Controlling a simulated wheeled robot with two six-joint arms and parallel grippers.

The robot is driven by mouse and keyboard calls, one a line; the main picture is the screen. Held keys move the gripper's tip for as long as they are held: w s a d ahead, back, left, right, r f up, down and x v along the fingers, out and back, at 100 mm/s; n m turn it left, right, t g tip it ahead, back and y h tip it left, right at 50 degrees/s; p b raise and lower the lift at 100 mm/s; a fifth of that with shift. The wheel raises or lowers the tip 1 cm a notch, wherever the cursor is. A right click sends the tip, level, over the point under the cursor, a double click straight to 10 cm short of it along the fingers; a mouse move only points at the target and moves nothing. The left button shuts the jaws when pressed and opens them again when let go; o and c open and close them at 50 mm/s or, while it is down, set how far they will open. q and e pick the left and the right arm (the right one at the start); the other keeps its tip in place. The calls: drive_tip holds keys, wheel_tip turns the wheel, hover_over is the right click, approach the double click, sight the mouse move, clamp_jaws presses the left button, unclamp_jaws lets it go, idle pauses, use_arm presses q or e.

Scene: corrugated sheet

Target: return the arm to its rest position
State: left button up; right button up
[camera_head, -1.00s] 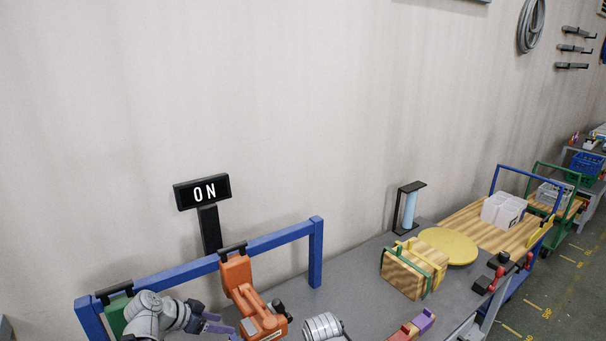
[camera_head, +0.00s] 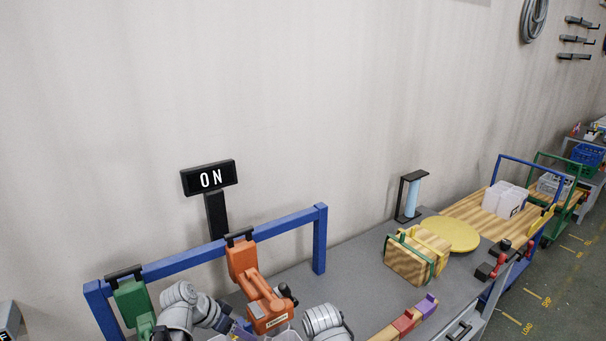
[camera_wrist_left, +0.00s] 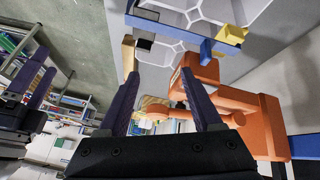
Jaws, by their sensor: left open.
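My left arm comes in at the bottom left of the head view, grey and jointed. My left gripper (camera_head: 238,328) is at its end, just left of and below the orange tool (camera_head: 260,293), partly cut by the frame edge. In the left wrist view the left gripper (camera_wrist_left: 163,90) has its two purple fingers wide apart with nothing between them. The orange tool (camera_wrist_left: 245,108) shows right beside the right finger. A second pair of purple fingers, my right gripper (camera_wrist_left: 32,82), shows small at the left edge; its opening is unclear.
A blue rail frame (camera_head: 270,229) stands along the bench (camera_head: 350,260), with the orange tool and a green tool (camera_head: 133,302) on it. A wooden box (camera_head: 410,262), a yellow disc (camera_head: 450,233) and a black stand (camera_head: 405,205) are farther right.

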use_arm(q)
drive_tip(key=s+d+f+n+g+y+b, duration=0.3)
drive_tip(key=s+d+f+y, duration=0.3)
drive_tip(key=s+d+f, duration=0.2)
drive_tip(key=s+d+b, duration=0.1)
drive_tip(key=s+d, duration=0.1)
drive_tip(key=s, duration=0.2)
drive_tip(key=shift+n+y, duration=0.3)
drive_tip(key=shift+y, duration=0.1)
drive_tip(key=shift+f, duration=0.1)
